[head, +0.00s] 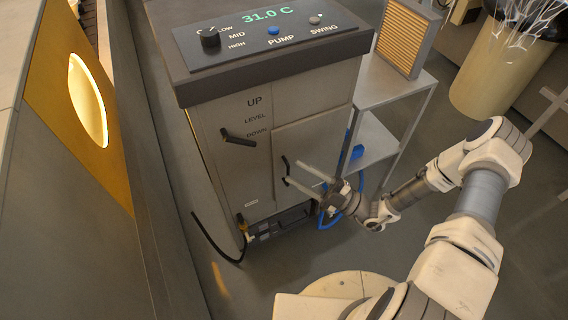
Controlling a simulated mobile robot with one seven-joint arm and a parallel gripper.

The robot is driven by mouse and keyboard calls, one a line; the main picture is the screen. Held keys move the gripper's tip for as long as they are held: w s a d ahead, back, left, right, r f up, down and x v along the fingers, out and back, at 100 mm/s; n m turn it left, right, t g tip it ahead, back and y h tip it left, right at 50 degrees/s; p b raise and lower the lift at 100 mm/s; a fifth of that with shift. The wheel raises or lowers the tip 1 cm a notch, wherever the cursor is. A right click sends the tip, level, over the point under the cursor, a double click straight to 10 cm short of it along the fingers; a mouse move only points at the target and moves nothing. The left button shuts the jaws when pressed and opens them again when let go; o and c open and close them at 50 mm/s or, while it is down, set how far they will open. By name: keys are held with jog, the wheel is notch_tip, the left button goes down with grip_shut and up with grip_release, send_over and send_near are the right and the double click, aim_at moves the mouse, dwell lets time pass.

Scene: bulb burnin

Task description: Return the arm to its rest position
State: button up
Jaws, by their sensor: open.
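My arm (475,205) reaches from the lower right toward a grey cabinet unit (235,165). My gripper (302,175) is open, with its two light fingers spread in front of the cabinet's lower door (318,135). A dark door handle (285,170) shows close to the fingertips; I cannot tell whether they touch it. Nothing is seen between the fingers. The door looks closed.
The cabinet top has a panel (270,40) reading 31.0 C, with a knob (210,40) and buttons. A metal shelf stand (385,90) is at its right, and a blue hose (330,222) hangs nearby. A beige bin (495,75) stands farther back.

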jog(key=shift+s+d+f, duration=0.15)
jog(key=shift+d, duration=0.3)
jog(key=s+d+r+m+h+p, duration=0.2)
jog(key=s+d+r+m+h, duration=0.2)
jog(key=r+m+h, duration=0.3)
jog(key=s+d+r+m+h+p, duration=0.2)
jog(key=s+d+r+m+h, duration=0.2)
jog(key=r, duration=1.3)
jog(key=s+d+r+m+h+p, duration=0.2)
jog(key=s+d+r+m+h, duration=0.3)
jog(key=r+m+h, duration=0.5)
notch_tip(320, 180, up, 2)
jog(key=s+m, duration=0.1)
jog(key=m, duration=0.3)
jog(key=shift+g, duration=0.3)
jog(key=shift+r, duration=0.1)
